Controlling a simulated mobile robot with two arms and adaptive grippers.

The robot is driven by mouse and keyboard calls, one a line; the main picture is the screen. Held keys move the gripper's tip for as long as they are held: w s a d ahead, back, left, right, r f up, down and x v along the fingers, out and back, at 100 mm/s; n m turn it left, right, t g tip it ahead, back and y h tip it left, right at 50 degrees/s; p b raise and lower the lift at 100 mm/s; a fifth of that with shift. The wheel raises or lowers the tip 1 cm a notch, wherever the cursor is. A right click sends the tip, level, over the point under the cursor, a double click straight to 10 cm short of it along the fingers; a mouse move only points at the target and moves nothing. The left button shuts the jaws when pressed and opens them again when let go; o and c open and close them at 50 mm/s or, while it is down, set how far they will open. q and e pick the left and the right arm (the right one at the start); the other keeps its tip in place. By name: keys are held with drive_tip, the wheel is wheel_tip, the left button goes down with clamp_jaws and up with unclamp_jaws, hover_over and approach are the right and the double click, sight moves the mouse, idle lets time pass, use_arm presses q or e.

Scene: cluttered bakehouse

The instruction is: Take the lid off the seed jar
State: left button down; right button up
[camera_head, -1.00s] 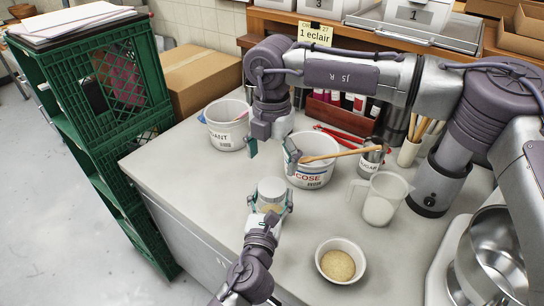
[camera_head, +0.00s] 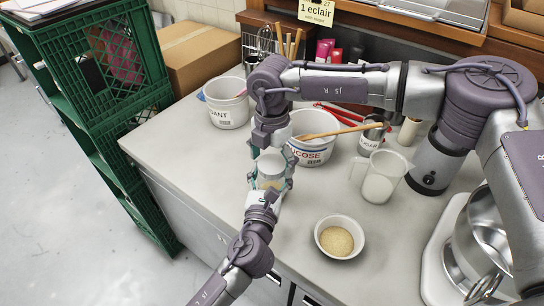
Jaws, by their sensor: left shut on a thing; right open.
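The seed jar (camera_head: 270,182) is a small clear jar with pale tan contents, standing near the front edge of the worktop. Its pale lid (camera_head: 270,163) is on top, partly hidden by my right gripper. My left gripper (camera_head: 270,186), coming up from the bottom, is shut around the jar's body. My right gripper (camera_head: 272,154) points down from above, open, its fingers on either side of the lid. I cannot tell whether they touch it.
A glucose tub (camera_head: 313,152) with a wooden spoon stands just behind the jar. A white bowl of seeds (camera_head: 339,237) is at front right, a measuring jug (camera_head: 380,177) to the right, another white tub (camera_head: 227,112) behind left. A green crate stack (camera_head: 95,120) stands left of the worktop.

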drive_tip(key=c, duration=1.2)
drive_tip(key=n, duration=0.2)
drive_tip(key=shift+n, duration=0.4)
drive_tip(key=n, duration=2.5)
drive_tip(key=shift+r, duration=0.1)
drive_tip(key=n, duration=0.4)
drive_tip(key=shift+n, duration=0.4)
drive_tip(key=n, duration=0.3)
